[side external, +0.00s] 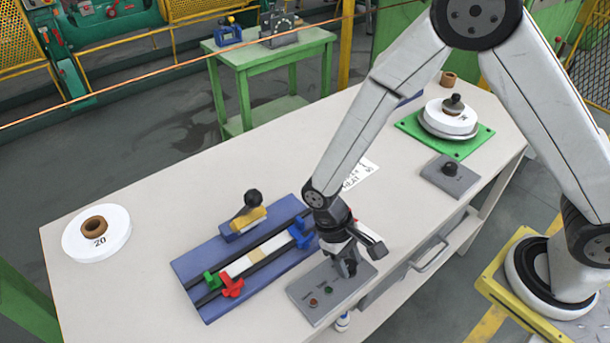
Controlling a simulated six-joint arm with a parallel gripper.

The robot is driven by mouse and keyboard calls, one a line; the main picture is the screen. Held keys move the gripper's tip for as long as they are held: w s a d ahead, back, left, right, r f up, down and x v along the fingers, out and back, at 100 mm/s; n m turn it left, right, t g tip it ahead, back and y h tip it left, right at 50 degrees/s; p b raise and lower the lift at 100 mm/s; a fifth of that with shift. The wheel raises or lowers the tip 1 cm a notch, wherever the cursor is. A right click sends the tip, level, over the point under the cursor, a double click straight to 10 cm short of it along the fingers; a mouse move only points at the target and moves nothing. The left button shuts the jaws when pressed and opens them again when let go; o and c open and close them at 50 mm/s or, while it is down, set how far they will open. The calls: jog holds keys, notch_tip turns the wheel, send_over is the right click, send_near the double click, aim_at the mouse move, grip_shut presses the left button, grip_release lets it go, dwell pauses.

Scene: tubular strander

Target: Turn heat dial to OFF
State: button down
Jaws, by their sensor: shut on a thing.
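My gripper (347,268) points down over the panel's right part. Its fingers are shut on a small dark knob there, which I take to be the heat dial. The fingers hide most of the knob, and its pointer and markings cannot be read. A white card (360,174) with the word HEAT lies on the table behind my arm, partly covered by it.
A blue fixture (215,305) with rails, red and green clamps and a yellow-and-black handle (250,210) stands close left of my gripper. A grey box with black knob (450,172) and a green plate (410,126) with a disc are right.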

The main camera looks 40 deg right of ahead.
dwell(0.3)
jog(key=shift+c, duration=1.5)
grip_release()
jog(key=v, duration=0.8)
